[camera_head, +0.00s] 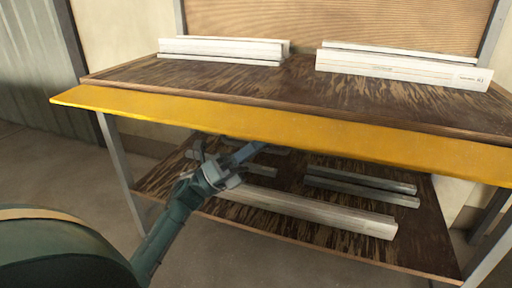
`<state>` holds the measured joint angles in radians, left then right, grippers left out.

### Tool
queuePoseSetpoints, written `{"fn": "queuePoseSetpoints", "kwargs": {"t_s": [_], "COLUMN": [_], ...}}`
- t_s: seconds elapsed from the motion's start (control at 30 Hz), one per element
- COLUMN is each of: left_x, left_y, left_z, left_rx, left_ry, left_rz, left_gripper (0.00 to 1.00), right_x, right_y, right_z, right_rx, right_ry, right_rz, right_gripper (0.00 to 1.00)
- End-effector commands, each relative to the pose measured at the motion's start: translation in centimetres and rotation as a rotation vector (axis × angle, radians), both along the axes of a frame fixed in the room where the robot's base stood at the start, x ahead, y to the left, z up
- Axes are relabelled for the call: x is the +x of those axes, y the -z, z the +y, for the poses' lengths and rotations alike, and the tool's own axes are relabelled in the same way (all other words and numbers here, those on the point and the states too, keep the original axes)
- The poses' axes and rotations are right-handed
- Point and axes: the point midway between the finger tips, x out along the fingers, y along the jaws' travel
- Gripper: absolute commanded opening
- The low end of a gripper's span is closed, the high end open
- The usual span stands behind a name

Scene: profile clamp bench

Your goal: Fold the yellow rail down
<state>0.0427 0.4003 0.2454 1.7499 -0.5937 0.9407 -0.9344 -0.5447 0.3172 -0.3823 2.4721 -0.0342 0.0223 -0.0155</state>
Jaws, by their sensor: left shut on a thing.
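The yellow rail (330,135) runs the full width of the bench along the front edge of its upper top. Its broad face is turned up and toward me. My left gripper (254,148) reaches up from the lower left to the rail's lower edge, a little left of its middle. It is shut on the rail there; the fingertips are partly hidden at the rail's edge. My right gripper is not in view.
White profiles lie on the bench top (290,80) at the left (222,48) and right (400,67). The lower shelf (275,188) holds several grey profiles, including a long one (310,208) near my left wrist. Grey legs (122,170) stand at the sides. Floor in front is clear.

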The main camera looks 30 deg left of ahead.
Motion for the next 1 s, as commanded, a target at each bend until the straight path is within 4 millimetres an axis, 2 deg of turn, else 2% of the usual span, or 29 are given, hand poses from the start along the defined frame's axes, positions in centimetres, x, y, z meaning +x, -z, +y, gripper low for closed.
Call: {"fn": "queuePoseSetpoints", "kwargs": {"t_s": [0.37, 0.4, 0.67, 1.0], "left_x": [-0.12, -0.12, -0.07, -0.35], "left_y": [0.03, 0.04, 0.05, 0.35], "left_z": [-0.10, -0.11, -0.08, 0.29], "left_rx": [0.000, 0.000, 0.000, 0.000], "left_ry": [0.008, 0.008, 0.004, 0.004], "left_rz": [-0.001, -0.001, -0.001, -0.001], "left_gripper": [0.00, 0.12, 0.32, 0.32], "right_x": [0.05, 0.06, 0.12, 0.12], "right_y": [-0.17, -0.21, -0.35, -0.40], "right_z": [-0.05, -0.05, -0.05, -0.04], "right_rx": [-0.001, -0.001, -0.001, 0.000], "right_ry": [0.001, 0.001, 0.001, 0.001], "right_rz": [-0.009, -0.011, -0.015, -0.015], "right_gripper": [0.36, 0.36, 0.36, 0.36]}}
